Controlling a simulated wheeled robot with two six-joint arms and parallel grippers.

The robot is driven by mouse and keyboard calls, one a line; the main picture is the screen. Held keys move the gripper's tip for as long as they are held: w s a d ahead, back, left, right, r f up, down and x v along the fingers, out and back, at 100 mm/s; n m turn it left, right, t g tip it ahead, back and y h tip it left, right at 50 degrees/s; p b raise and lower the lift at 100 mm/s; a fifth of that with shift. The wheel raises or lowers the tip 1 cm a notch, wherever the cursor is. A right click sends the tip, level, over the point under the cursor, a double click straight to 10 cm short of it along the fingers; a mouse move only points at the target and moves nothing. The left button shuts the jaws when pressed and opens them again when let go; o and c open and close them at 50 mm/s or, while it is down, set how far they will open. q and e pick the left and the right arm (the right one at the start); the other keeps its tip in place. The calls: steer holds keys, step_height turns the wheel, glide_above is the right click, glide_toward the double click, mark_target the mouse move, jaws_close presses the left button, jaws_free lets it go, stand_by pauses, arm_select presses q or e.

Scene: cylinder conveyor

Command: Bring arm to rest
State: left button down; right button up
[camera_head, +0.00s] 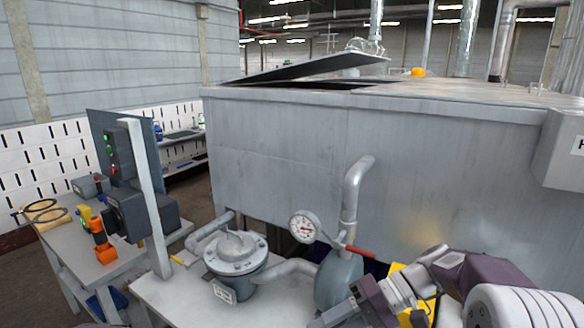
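My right arm enters from the lower right, bent, with its wrist over the right part of the near table. My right gripper (338,316) is at the bottom edge of the view, in front of the grey rounded vessel under the pipe. Its fingers are partly cut off, so I cannot see whether they are open or shut. My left gripper is not in view.
The near table (165,296) carries a grey flanged valve (236,254), a pressure gauge (304,227) and a red-handled pipe. A large grey metal enclosure (275,150) stands behind. A side table (70,235) at left holds an orange drill (100,242).

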steer(key=s+d+f+h, duration=0.2)
steer(key=s+f+h, duration=0.5)
steer(key=s+f, duration=0.4)
steer(key=w+d+f+m+t+h, duration=0.1)
steer(key=w+d+f+t+h, duration=0.2)
steer(key=d+f, duration=0.3)
steer(key=d+h, duration=0.1)
steer(key=d, duration=0.2)
steer(key=shift+f+m+h, duration=0.15)
steer(key=shift+m+h, duration=0.15)
